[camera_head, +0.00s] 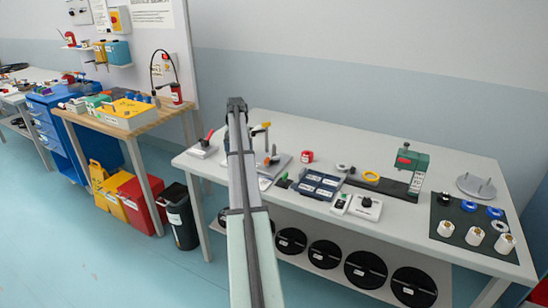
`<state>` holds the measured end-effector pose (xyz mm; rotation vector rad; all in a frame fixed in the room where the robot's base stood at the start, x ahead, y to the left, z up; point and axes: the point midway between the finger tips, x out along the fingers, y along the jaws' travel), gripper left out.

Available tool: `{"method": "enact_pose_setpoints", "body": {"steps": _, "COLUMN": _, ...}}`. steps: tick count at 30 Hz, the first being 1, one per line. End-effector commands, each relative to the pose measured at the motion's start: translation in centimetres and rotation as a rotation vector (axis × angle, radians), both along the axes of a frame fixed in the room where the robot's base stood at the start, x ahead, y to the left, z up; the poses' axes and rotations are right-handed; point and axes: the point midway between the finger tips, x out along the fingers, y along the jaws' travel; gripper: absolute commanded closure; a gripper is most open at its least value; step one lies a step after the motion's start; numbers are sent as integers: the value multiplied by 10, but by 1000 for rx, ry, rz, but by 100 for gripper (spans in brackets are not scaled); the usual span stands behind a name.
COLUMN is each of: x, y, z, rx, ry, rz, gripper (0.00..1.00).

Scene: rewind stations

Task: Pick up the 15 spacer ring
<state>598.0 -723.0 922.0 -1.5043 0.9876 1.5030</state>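No label reading 15 can be made out, so I cannot tell which ring is the 15 spacer ring. Ring-like things on the white table are a red ring (307,156), a grey ring (343,167), a yellow ring (371,176) and blue rings (469,206) on a dark mat (452,213). My gripper (237,103) is at the far end of my arm, which rises through the middle of the view. It appears above the table's left part, apart from all the rings. Its fingers are too small to tell open from shut.
The white table (400,224) also holds a green press-like device (411,165), a dark sectioned tray (318,185), white spools (475,236) and a grey pegged disc (475,187). Black reels (365,269) lie on the shelf below. A wooden bench (150,124) stands at left.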

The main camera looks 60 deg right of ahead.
Motion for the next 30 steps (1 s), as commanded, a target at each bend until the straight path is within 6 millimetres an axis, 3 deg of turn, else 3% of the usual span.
{"method": "enact_pose_setpoints", "body": {"steps": 1, "x": -14, "y": -31, "z": 17, "rx": -2, "ry": -1, "rz": -39, "gripper": 8}}
{"method": "enact_pose_setpoints", "body": {"steps": 6, "x": -62, "y": -93, "z": 59, "rx": -2, "ry": -1, "rz": -140, "gripper": 8}}
{"method": "enact_pose_setpoints", "body": {"steps": 10, "x": -88, "y": -120, "z": 79, "rx": 0, "ry": 0, "rz": -188, "gripper": 8}}
{"method": "enact_pose_setpoints", "body": {"steps": 14, "x": -101, "y": -131, "z": 88, "rx": 1, "ry": 0, "rz": -210, "gripper": 8}}
{"method": "enact_pose_setpoints", "body": {"steps": 20, "x": -104, "y": -132, "z": 76, "rx": 2, "ry": 2, "rz": -214, "gripper": 8}}
{"method": "enact_pose_setpoints", "body": {"steps": 30, "x": -103, "y": -131, "z": 21, "rx": 2, "ry": 2, "rz": -213, "gripper": 8}}
